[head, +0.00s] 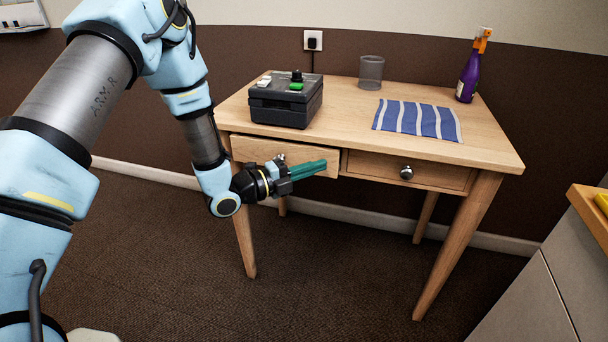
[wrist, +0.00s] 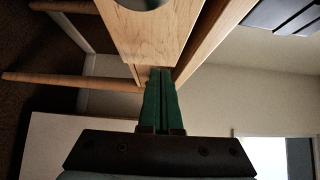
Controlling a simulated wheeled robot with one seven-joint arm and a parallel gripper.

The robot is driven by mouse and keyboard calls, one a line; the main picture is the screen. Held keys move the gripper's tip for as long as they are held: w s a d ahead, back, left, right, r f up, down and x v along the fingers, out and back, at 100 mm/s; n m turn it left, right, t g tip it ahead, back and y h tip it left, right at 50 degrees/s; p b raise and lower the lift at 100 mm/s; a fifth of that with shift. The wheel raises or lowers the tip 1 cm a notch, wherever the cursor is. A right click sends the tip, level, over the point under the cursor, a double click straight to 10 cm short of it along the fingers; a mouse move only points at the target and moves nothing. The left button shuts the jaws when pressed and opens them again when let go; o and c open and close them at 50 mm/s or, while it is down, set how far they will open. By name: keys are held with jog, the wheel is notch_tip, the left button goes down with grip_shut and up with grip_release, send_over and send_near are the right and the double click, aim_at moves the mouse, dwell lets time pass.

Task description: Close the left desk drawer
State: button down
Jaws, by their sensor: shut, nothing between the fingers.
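The desk (head: 440,152) has two drawers side by side. The left drawer (head: 248,150) has a plain wooden front that stands out from the desk frame, so it looks partly open. My gripper (head: 323,165) is in front of it, pointing right, and covers part of its front and the place of its knob. The right drawer (head: 440,176) has a round metal knob and looks flush. In the wrist view my green fingers (wrist: 161,75) are pressed together and empty, with their tips close to the end of a wooden front (wrist: 155,40). I cannot tell whether they touch it.
On the desk stand a dark box (head: 285,103) with buttons, a clear cup (head: 371,72), a striped blue cloth (head: 417,120) and a purple spray bottle (head: 468,80). A cabinet (head: 530,305) is at the lower right. The floor (head: 330,270) before the desk is clear.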

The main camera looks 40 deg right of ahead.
aim_at(318, 158)
jog(key=shift+w+d, duration=0.3)
jog(key=shift+d, duration=0.25)
jog(key=shift+w, duration=0.1)
jog(key=w+d+p, duration=0.1)
jog(key=d, duration=0.2)
jog(key=shift+w+f+p, duration=0.1)
jog(key=shift+w+p, duration=0.25)
jog(key=shift+w+d+r, duration=0.25)
jog(key=shift+w+d, duration=0.15)
jog(key=shift+d, duration=0.05)
jog(key=shift+a, duration=0.1)
